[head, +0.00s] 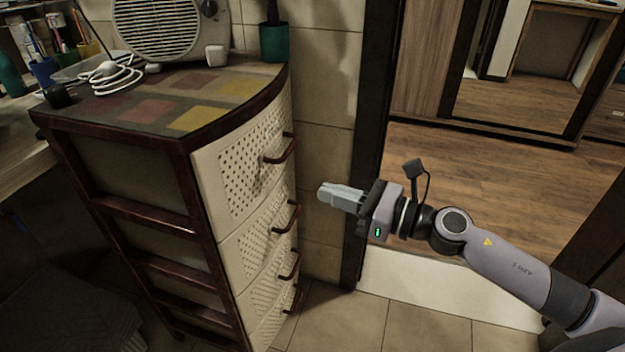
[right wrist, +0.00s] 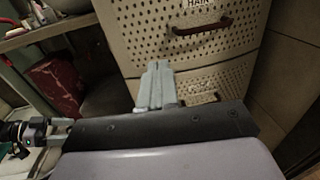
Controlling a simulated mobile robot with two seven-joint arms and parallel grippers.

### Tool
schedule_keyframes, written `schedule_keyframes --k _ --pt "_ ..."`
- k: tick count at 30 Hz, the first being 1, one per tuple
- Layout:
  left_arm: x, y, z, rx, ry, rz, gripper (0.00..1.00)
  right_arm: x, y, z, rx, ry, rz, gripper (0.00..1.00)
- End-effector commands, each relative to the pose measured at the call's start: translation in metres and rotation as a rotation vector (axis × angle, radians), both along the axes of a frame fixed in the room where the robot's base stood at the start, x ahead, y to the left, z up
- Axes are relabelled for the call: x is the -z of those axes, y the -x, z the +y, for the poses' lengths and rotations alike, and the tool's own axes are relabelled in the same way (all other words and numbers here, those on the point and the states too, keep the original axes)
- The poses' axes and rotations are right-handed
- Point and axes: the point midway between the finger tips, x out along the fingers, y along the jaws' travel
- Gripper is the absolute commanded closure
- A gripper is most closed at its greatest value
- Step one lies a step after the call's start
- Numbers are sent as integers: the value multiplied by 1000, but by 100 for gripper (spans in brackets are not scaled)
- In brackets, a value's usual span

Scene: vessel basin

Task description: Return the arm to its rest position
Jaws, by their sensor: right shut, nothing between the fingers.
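My right arm (head: 515,270) comes in from the lower right in the head view. My right gripper (head: 322,193) is shut and empty, with its fingers pointing left toward the drawer cabinet (head: 232,165). The fingers stand clear of the cabinet's front, to the right of its handles. In the right wrist view the closed fingers (right wrist: 156,72) show in front of the perforated drawers. My left gripper is not in the head view; at the left edge of the right wrist view, parts of what may be my other arm show (right wrist: 35,130).
The cabinet has several drawers with dark red handles (head: 282,150). On its patterned top stand a fan heater (head: 158,28), a white cable (head: 115,78) and a green pot (head: 273,42). A doorway with wooden floor (head: 490,170) lies behind my right arm. Tiled floor (head: 425,325) is free below it.

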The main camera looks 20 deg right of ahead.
Motion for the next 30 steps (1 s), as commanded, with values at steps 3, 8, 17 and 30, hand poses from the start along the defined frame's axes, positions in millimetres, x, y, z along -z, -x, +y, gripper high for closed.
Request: schedule_keyframes --k 3,8,17,30 --pt "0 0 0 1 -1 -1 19 1 2 -1 0 -2 4 100" --pt "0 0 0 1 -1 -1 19 8 7 3 32 -163 122 100" --pt "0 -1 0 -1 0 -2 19 76 42 -6 300 -1147 857 100" --pt "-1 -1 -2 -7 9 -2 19 225 175 -25 -888 2522 -1562 100"
